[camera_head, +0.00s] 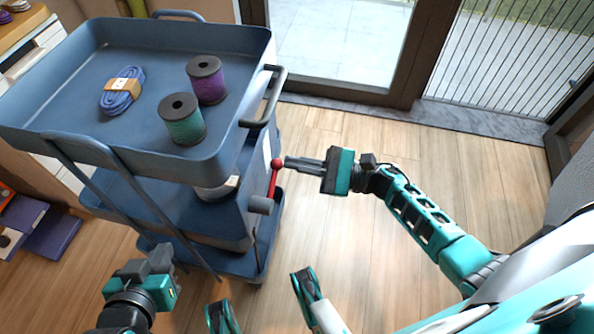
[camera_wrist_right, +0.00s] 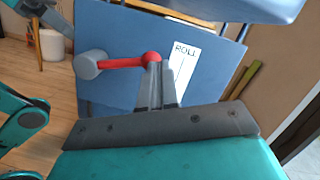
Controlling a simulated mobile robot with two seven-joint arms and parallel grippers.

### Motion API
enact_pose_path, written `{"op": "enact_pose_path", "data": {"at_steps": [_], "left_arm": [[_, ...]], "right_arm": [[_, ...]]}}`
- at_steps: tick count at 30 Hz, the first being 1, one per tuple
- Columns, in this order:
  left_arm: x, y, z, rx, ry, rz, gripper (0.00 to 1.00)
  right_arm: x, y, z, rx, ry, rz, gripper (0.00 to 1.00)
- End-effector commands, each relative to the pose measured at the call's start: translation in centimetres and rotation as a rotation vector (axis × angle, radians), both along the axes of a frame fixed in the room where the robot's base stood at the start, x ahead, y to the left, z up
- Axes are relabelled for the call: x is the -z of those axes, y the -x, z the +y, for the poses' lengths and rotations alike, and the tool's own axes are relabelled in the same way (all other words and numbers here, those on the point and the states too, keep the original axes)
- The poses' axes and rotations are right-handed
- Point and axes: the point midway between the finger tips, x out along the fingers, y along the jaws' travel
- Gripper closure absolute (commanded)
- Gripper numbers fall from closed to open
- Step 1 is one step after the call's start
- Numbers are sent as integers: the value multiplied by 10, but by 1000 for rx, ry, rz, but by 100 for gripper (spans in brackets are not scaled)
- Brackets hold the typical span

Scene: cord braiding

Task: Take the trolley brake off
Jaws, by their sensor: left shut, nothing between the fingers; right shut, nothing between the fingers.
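The blue trolley (camera_head: 105,150) stands at the left of the head view. On its right end is a red brake lever (camera_head: 273,182) with a red ball tip and a grey hub (camera_head: 260,204). The lever points up from the hub, towards a white label reading "ROLL" (camera_wrist_right: 183,60) in the right wrist view. My right gripper (camera_head: 288,163) is shut and empty, its fingertips at the red ball (camera_wrist_right: 151,57); I cannot tell whether they touch. My left gripper (camera_head: 160,257) is shut and empty, low beside the trolley's front.
The top tray holds a purple spool (camera_head: 206,80), a green spool (camera_head: 182,120) and a blue cord bundle (camera_head: 122,90). Wooden floor (camera_head: 330,225) is clear to the right. Glass doors (camera_head: 340,40) stand behind.

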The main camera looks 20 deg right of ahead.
Motion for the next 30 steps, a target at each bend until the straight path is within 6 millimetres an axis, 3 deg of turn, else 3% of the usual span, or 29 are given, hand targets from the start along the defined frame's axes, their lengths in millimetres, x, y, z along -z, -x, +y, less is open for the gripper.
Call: {"op": "enact_pose_path", "data": {"at_steps": [7,20,30], "left_arm": [[0,0,-3,6,4,-2,100],[-5,-3,-4,10,6,-12,100],[-10,-1,-4,8,6,-7,100]], "right_arm": [[-9,2,2,0,0,-1,100],[-9,2,2,0,0,1,100],[9,-3,0,1,-2,4,100]]}}
